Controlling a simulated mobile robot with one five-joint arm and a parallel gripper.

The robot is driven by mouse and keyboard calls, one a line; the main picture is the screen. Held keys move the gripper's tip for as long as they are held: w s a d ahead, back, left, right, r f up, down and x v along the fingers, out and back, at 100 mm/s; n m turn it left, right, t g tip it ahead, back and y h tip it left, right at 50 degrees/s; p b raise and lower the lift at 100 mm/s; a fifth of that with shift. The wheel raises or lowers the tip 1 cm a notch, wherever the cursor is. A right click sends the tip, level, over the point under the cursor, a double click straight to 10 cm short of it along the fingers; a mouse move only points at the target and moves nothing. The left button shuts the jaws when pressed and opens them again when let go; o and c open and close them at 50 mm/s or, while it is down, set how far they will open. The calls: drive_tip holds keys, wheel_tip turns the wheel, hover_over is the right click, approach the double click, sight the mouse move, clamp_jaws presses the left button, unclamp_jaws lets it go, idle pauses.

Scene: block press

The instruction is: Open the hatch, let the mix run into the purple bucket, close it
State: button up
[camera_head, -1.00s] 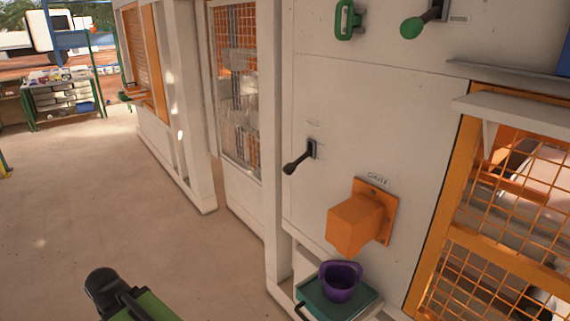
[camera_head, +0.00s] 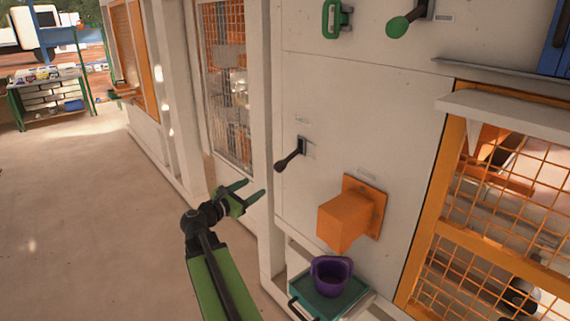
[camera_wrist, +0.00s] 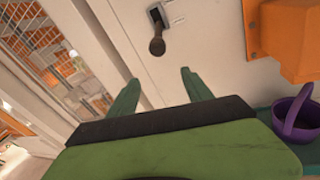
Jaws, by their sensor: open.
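An orange chute (camera_head: 346,220) juts from the white panel. The purple bucket (camera_head: 331,277) stands upright beneath it on a teal tray (camera_head: 325,303). A dark lever (camera_head: 291,156) with a round knob sits on the panel, up and left of the chute, its handle pointing down-left. My gripper (camera_head: 249,190) is open and empty, left of and below the lever knob. In the wrist view, the lever (camera_wrist: 157,35) is ahead, above the gap between my open fingers (camera_wrist: 159,92). The chute (camera_wrist: 295,40) and part of the bucket (camera_wrist: 298,122) are at right. The bucket's contents are unclear.
A green handle (camera_head: 336,19) and a green-knobbed lever (camera_head: 405,22) are higher on the panel. An orange mesh guard (camera_head: 490,230) stands at right under a white ledge (camera_head: 510,108). Open floor (camera_head: 90,220) lies at left.

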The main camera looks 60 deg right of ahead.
sight(284, 164)
drive_tip(key=shift+n+h, duration=0.4)
drive_tip(key=shift+n, duration=0.1)
drive_tip(key=d, duration=0.6)
drive_tip(key=s+d+r, duration=0.1)
drive_tip(key=d, duration=1.1)
drive_tip(key=shift+s+d+r, duration=0.25)
drive_tip(key=shift+s, duration=0.1)
clamp_jaws()
